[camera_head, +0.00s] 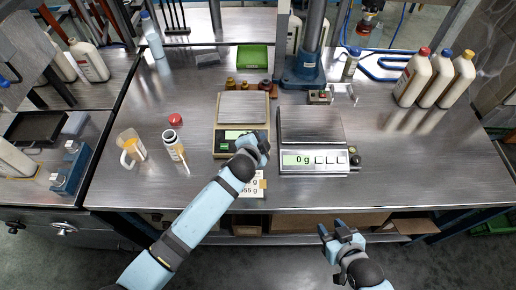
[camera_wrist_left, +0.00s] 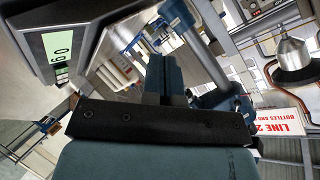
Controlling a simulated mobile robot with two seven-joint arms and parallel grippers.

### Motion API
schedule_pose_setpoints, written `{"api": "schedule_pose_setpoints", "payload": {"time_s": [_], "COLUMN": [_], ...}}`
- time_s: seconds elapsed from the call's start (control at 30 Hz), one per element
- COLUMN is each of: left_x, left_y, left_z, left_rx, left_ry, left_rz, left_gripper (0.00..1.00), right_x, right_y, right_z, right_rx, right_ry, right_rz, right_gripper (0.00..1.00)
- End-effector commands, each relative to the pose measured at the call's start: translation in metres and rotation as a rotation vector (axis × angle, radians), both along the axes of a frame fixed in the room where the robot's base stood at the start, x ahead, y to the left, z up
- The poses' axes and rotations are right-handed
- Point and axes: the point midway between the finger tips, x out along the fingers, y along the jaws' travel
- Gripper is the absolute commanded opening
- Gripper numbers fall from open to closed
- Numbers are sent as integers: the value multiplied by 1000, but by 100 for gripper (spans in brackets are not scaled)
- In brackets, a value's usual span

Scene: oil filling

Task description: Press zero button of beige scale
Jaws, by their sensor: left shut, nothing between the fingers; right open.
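The beige scale (camera_head: 227,145) stands on the steel table, left of the grey scale, with an empty metal plate (camera_head: 241,107) and a lit green display (camera_head: 236,134). My left gripper (camera_head: 259,142) is shut and empty at the scale's front right corner. It hides part of the front panel, including any button there; I cannot tell if it touches. In the left wrist view a scale's lit display (camera_wrist_left: 60,52) is at the upper left, beside the shut fingers (camera_wrist_left: 165,78). My right gripper (camera_head: 338,232) is open and empty in front of the table edge.
The grey scale (camera_head: 315,160) reads 0 g, close to the right. A beaker (camera_head: 131,147), an open bottle (camera_head: 174,146) and a red cap (camera_head: 176,119) stand at left. A green tray (camera_head: 252,58) and small brown bottles (camera_head: 245,86) are behind. White bottles (camera_head: 413,78) stand at right.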

Motion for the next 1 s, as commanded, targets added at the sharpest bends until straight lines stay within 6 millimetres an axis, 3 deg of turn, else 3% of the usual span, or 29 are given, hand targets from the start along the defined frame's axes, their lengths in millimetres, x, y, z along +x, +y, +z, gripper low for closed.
{"api": "schedule_pose_setpoints", "payload": {"time_s": [0.03, 0.2, 0.4, 1.0], "left_x": [3, 11, 20, 23], "left_y": [0, 0, 0, 0], "left_z": [-14, -38, -57, -61], "left_rx": [0, 0, -1, -1], "left_ry": [0, 0, 0, 1], "left_rz": [0, 0, 0, 0], "left_gripper": [0, 0, 0, 0], "right_x": [0, -1, 0, 2], "right_y": [1, 5, 8, 3], "right_z": [-14, -37, -50, -53], "right_rx": [2, 6, 7, 1], "right_ry": [2, 6, 5, 0], "right_rz": [2, 11, 18, 12], "right_gripper": [43, 43, 43, 43]}}
